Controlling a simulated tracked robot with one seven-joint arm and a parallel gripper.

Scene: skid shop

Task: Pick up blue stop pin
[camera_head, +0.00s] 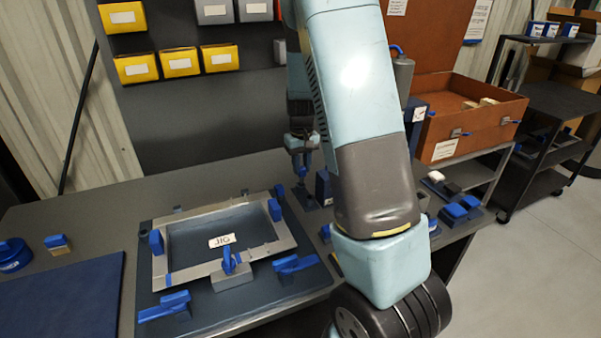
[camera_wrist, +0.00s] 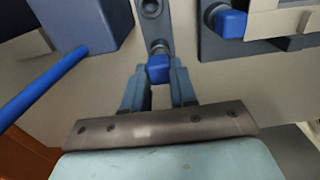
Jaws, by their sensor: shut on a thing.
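The blue stop pin (camera_wrist: 158,68) shows as a small blue block between the fingertips of my gripper (camera_wrist: 159,82) in the wrist view. The fingers are shut on its sides. The pin is over or beside a narrow grey plate with round holes (camera_wrist: 151,8); I cannot tell whether it is still seated there. In the head view my gripper (camera_head: 302,166) points down at the bench behind the jig, and the pin cannot be told apart from the blue fingers.
The jig frame (camera_head: 166,262) with blue clamps lies on the bench (camera_head: 60,205) to the left of my gripper. In the wrist view, a dark blue block (camera_wrist: 90,22) and a blue rod (camera_wrist: 45,85) are left, and another blue-tipped part (camera_wrist: 230,23) is right. An orange-brown chest (camera_head: 470,120) stands behind right.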

